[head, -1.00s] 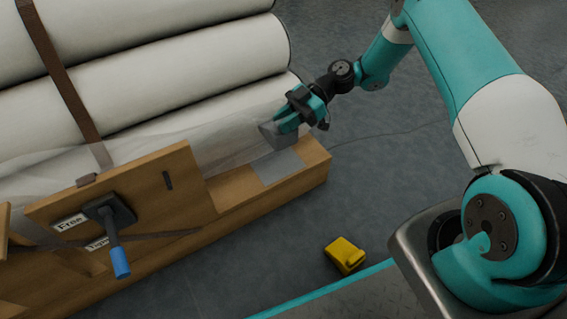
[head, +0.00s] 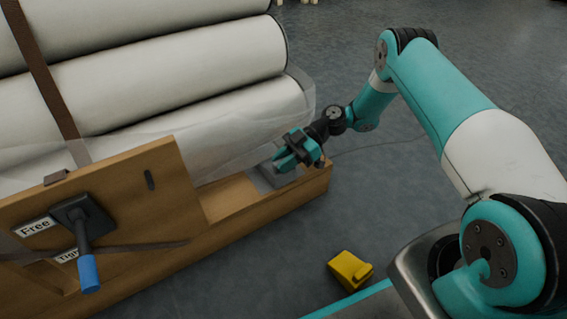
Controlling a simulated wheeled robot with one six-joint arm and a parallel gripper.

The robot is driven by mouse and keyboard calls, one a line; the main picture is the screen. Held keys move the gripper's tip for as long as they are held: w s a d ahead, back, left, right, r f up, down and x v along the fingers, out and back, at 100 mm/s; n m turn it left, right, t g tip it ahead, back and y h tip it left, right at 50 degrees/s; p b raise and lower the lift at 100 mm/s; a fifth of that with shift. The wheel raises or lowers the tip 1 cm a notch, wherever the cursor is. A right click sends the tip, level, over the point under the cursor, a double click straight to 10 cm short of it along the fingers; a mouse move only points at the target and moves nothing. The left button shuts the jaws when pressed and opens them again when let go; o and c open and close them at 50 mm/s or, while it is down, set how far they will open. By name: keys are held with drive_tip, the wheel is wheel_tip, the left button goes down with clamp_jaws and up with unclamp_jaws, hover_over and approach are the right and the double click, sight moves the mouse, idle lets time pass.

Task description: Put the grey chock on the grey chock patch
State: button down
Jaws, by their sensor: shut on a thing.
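The grey chock (head: 284,179) is in my gripper (head: 286,166), low over the right end of the wooden frame. My gripper is shut on it and hides its upper part. The grey chock patch (head: 264,184) is a flat grey area on the wooden ledge, largely covered by the chock. The chock is over the patch; I cannot tell whether it touches it.
White rolls (head: 170,85) under clear film lie behind, held by a brown strap (head: 38,80). A wooden panel (head: 120,195) bears a blue-handled lever (head: 88,270) and "Free" and "Tight" labels. A yellow block (head: 350,269) lies on the clear grey floor.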

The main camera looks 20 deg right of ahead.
drive_tip(key=shift+f, duration=0.15)
drive_tip(key=c, duration=1)
unclamp_jaws()
